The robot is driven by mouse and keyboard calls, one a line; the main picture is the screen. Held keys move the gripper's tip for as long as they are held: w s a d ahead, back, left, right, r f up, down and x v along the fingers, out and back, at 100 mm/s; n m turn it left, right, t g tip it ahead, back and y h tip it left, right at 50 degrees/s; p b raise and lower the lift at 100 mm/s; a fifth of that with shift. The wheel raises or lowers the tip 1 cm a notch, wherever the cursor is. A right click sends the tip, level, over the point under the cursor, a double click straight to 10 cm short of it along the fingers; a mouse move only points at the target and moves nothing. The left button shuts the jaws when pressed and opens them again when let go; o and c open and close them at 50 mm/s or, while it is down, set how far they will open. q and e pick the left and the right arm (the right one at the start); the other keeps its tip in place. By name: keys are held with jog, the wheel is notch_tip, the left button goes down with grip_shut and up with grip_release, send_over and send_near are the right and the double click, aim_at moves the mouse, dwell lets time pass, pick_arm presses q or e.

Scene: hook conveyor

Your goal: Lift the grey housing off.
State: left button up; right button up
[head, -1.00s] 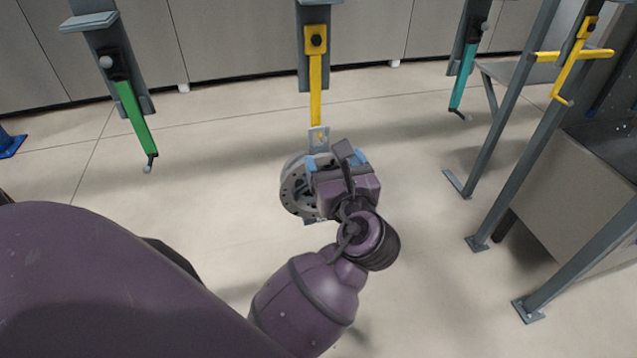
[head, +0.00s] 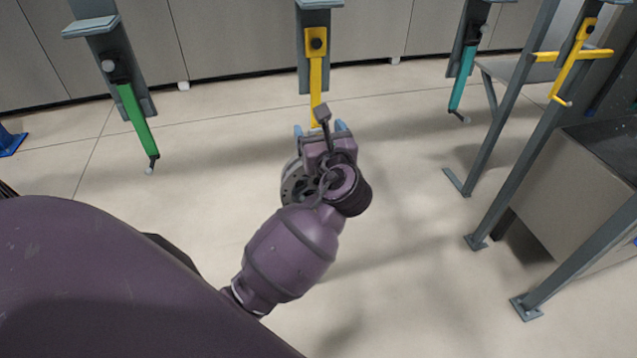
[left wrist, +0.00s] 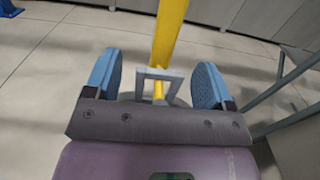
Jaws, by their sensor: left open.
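The grey housing (head: 290,188) is a round body with holes around its face. It hangs below the yellow hook (head: 315,88), mostly hidden behind my left gripper (head: 320,130). In the left wrist view its square grey loop (left wrist: 147,74) hangs around the lower end of the yellow hook (left wrist: 169,30). My left gripper also shows there (left wrist: 160,75), its blue fingers apart, one on each side of the loop. A gap shows between each finger and the loop. My right gripper is in neither view.
A green hook (head: 137,120) hangs at the left and a teal hook (head: 462,80) at the right, both empty. A grey steel frame (head: 492,150) and a box-like bin (head: 575,190) stand at the right. The floor below is clear.

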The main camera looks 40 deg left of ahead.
pick_arm(q)
jog(key=shift+c, duration=0.2)
grip_shut()
jog(key=shift+r, duration=0.15)
dwell(0.4)
jog(key=shift+r+p, duration=0.95)
jog(key=shift+p, duration=0.2)
jog(key=shift+s+d+r, duration=0.1)
jog(key=shift+r, duration=0.65)
jog(key=v, duration=1.7)
jog(key=shift+s+d+f, duration=0.25)
jog(key=shift+s, duration=0.1)
jog(key=shift+f, duration=0.2)
